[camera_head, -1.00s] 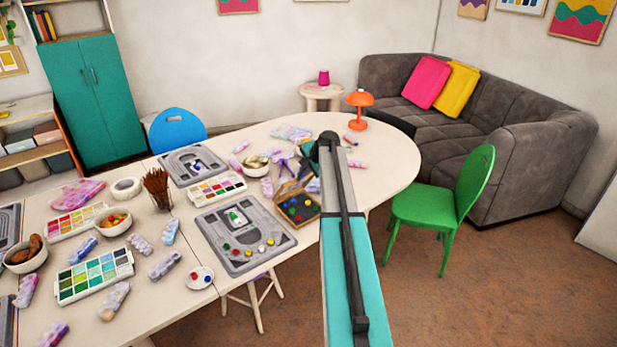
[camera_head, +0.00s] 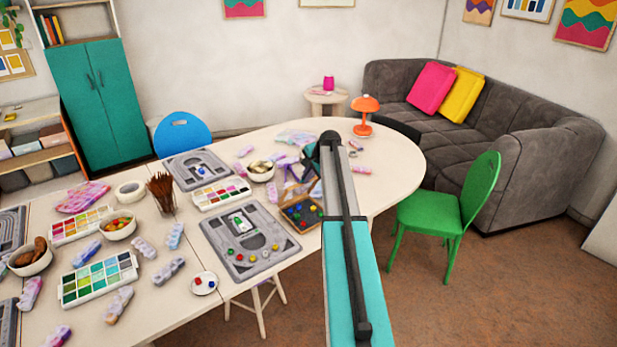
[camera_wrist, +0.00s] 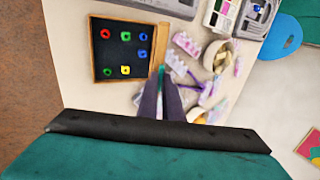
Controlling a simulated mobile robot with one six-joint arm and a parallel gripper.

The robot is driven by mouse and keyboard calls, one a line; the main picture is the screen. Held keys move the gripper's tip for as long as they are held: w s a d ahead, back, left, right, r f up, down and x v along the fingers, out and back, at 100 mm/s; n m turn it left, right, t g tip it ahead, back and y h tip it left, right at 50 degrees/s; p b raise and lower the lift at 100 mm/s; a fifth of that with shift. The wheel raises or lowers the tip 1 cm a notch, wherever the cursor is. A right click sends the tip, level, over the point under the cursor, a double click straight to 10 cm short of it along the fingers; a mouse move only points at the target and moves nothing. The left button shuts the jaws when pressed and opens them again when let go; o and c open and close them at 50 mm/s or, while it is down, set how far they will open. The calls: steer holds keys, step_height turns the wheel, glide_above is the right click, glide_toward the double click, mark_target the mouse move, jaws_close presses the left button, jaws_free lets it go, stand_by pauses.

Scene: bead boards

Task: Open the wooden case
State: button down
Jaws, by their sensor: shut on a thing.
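The wooden case (camera_head: 303,215) lies on the table just left of my arm. It stands open in the head view, with red, blue, green and yellow beads on its dark inside. In the wrist view the case (camera_wrist: 94,50) is at upper left, and its lid (camera_wrist: 161,44) looks like a narrow upright wooden strip along its right side. My gripper (camera_wrist: 162,72) has its fingers together at the near end of that strip and is shut on the lid. The exact contact is too small to see clearly.
A grey bead board (camera_head: 280,249) lies left of the case. A white bowl (camera_head: 262,175), a paint set (camera_head: 220,194) and several purple-pink pieces lie close by. An orange lamp (camera_head: 365,106) stands behind. The table's front edge runs close to the case.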

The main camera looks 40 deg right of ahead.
stand_by(0.4)
steer(key=c, duration=1.9)
jaws_free()
steer(key=shift+r, duration=0.1)
steer(key=shift+b+v, duration=1.9)
steer(key=shift+v, duration=4.95)
